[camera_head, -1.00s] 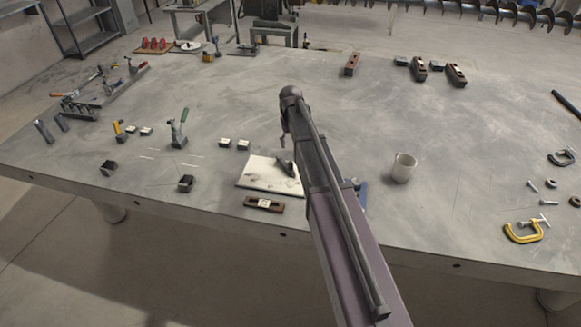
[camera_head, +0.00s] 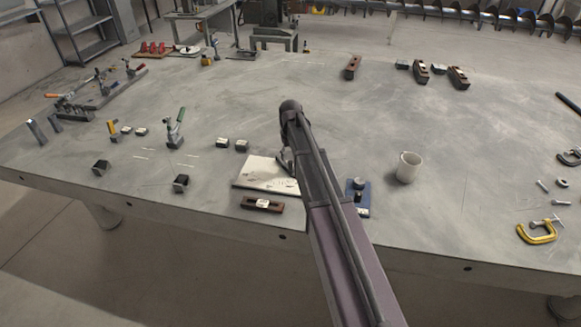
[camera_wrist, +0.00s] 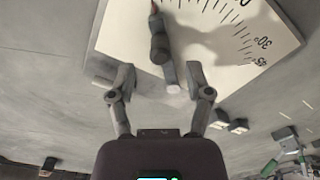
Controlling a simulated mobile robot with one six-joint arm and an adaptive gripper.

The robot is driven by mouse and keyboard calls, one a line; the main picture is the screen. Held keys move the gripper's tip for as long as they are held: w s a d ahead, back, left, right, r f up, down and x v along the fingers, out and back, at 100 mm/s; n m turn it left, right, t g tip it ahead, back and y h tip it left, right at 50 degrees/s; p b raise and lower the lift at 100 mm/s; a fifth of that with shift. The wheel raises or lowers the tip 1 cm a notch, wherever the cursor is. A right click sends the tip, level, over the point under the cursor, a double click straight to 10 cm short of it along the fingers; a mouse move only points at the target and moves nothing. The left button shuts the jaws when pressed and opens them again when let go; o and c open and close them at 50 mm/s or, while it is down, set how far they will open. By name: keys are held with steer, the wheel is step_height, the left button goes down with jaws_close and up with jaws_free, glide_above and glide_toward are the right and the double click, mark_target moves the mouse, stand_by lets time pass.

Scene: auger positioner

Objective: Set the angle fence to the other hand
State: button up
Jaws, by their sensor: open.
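The angle fence's white plate (camera_head: 258,173) lies on the table near its front edge, partly behind my arm. In the wrist view the same plate (camera_wrist: 115,32) shows a printed angle scale with marks such as 30 and 45. A dark bar with a round knob (camera_wrist: 160,48) lies over the plate, its orange-tipped end at the top edge of the picture. My gripper (camera_wrist: 161,78) is open, its two fingers apart on either side of the bar's near end. I cannot tell whether either finger touches it. In the head view my arm hides most of the gripper.
A brown block with a pale label (camera_head: 262,204) lies just in front of the plate. A blue item (camera_head: 358,197) sits right of my arm, and a white mug (camera_head: 408,167) stands farther right. Small dark blocks (camera_head: 232,145) and a green-handled clamp (camera_head: 175,128) stand to the left.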

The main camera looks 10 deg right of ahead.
mark_target(291, 161)
steer(key=shift+f+b, duration=1.4)
steer(key=shift+f, duration=0.3)
jaws_close()
